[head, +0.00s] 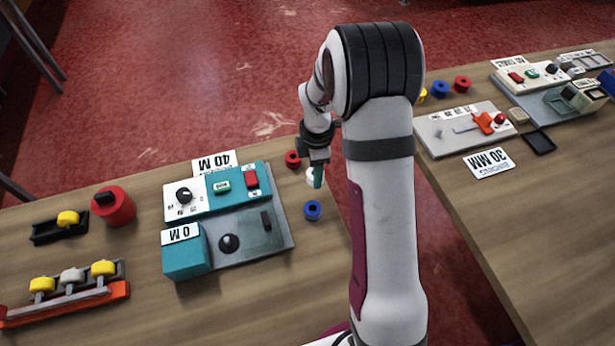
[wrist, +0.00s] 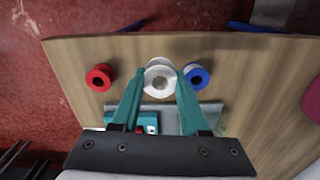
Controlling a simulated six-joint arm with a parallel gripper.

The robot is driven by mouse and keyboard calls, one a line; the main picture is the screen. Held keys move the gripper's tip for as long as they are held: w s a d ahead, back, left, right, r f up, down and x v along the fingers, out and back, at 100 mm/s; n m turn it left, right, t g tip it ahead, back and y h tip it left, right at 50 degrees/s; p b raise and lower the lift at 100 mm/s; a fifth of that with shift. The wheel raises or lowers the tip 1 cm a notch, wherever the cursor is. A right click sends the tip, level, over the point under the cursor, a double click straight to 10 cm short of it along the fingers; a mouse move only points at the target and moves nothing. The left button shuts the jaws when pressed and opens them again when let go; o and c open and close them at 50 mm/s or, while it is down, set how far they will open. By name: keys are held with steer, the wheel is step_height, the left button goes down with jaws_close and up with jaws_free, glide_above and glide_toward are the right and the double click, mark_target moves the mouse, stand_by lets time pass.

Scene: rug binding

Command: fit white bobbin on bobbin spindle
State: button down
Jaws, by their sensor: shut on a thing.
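The white bobbin (wrist: 159,68) is between the two teal fingers of my gripper (wrist: 160,78), which is shut on it. Its round top with a centre hole faces the wrist camera. In the head view the white bobbin (head: 309,175) shows as a small pale edge, mostly hidden by a finger of my gripper (head: 317,175). I cannot tell whether it touches the table. The teal and grey machine (head: 255,235) stands left of my gripper in the head view.
A red bobbin (wrist: 100,77) and a blue bobbin (wrist: 197,75) stand close on either side of the white one. A rack of yellow and grey spools (head: 72,280) and a red cylinder (head: 114,206) lie further left. Another table (head: 510,220) is at the right.

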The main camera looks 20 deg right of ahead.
steer(key=s+d+r, duration=0.5)
steer(key=d, duration=0.2)
steer(key=r, duration=0.1)
glide_above(226, 239)
steer(key=shift+f, duration=2.95)
steer(key=shift+f, duration=1.85)
steer(key=shift+c, duration=1.7)
jaws_free()
